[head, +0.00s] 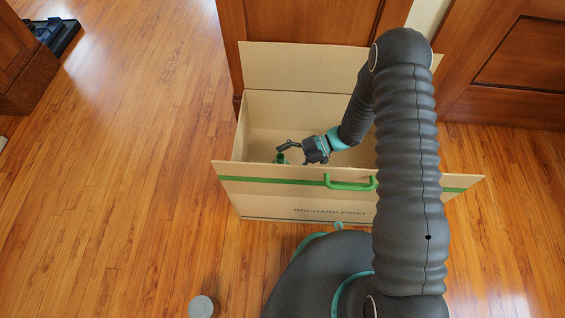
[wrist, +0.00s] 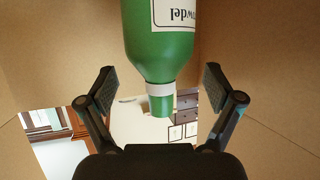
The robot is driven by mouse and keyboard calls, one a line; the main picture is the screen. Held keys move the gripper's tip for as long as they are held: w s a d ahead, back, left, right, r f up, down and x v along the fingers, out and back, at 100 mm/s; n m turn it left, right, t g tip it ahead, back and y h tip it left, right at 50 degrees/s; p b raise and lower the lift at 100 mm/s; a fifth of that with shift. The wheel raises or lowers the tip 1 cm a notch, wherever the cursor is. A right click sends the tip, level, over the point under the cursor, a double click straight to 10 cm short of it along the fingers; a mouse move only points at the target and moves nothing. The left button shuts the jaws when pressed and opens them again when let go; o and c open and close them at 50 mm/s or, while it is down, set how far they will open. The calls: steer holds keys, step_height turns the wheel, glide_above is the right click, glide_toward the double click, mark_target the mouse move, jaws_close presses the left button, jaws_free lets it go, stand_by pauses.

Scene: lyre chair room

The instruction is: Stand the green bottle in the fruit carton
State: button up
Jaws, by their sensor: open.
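The green bottle (wrist: 158,52) stands inside the fruit carton (head: 290,197), its neck pointing up. In the head view only the top of the bottle (head: 280,158) shows, just behind the carton's front wall. The wrist view is upside down and shows the bottle's shoulder, pale collar, green cap and part of a white label. My gripper (head: 293,155) is inside the carton's opening. Its two fingers are open on either side of the bottle's neck in the wrist view (wrist: 158,88), with a gap on each side. The bottle's base is hidden.
The carton's flaps are open, and a green handle (head: 349,183) is at its front. Wooden doors (head: 302,25) stand behind it. A small grey round object (head: 202,306) is on the floor at front left. The wooden floor to the left is mostly clear.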

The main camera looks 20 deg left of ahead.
steer(key=v, duration=1)
steer(key=shift+w+d+p, duration=0.25)
steer(key=shift+d+p, duration=0.05)
steer(key=shift+p, duration=0.1)
steer(key=shift+r, duration=0.15)
